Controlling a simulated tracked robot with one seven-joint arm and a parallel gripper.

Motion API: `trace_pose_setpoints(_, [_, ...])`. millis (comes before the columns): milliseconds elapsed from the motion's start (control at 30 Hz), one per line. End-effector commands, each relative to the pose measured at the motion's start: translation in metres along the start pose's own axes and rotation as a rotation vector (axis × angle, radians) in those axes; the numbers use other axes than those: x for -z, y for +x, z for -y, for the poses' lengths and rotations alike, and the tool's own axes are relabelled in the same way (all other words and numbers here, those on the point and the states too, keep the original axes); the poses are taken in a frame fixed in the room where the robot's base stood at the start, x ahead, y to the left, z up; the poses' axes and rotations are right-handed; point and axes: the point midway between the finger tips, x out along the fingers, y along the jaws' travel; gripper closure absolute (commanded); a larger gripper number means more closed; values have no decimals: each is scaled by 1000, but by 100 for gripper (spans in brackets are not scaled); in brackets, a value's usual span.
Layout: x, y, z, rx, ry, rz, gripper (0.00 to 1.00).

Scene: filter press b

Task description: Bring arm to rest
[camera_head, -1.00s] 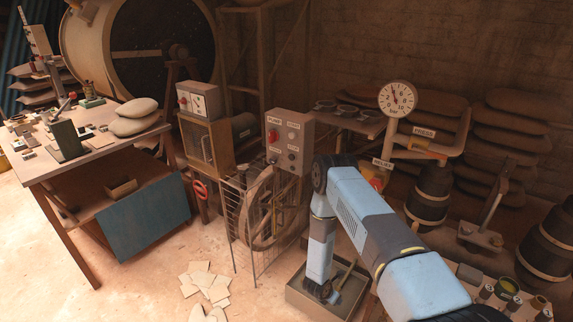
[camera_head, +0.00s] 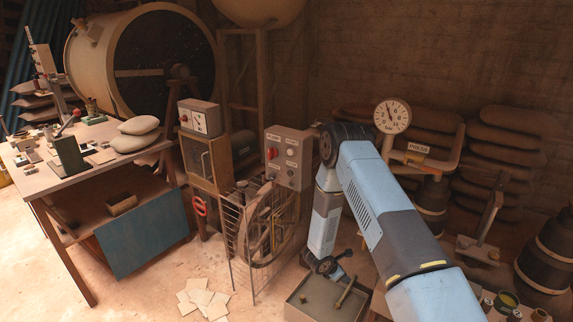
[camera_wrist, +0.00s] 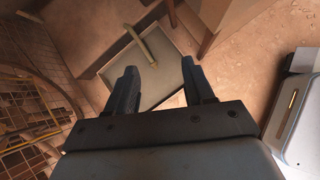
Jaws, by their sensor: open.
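My gripper (camera_head: 335,264) hangs at the end of my bent blue-grey arm, pointing down and off to the right, above the back of a shallow floor tray. In the wrist view my gripper (camera_wrist: 160,88) has its two dark fingers well apart, with nothing held between them. The tray (camera_head: 327,317) lies beyond the fingers, and it also shows in the wrist view (camera_wrist: 172,62). A brass-coloured bar (camera_head: 346,291) leans in the tray, apart from the fingers; the wrist view shows it too (camera_wrist: 139,43).
A wire cage (camera_head: 246,255) around a wheel stands left of my arm, below the pump control box (camera_head: 288,157). A pressure gauge (camera_head: 392,116) and dark barrels (camera_head: 430,200) stand to the right. A cluttered workbench (camera_head: 50,183) is at left.

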Motion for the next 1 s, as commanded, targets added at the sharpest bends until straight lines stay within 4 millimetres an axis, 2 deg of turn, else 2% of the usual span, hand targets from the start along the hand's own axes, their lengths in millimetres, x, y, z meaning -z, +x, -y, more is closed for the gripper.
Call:
trace_pose_setpoints(33, [-20,-14,-7,2,43,14,47])
trace_pose_setpoints(100, [-43,-29,-13,10,100,31,47])
trace_pose_setpoints(433, [-144,-110,-23,49,374,90,47])
trace_pose_setpoints(700, [-213,-178,-12,80,600,112,47])
trace_pose_setpoints(1000, [-273,-254,16,114,852,107,47])
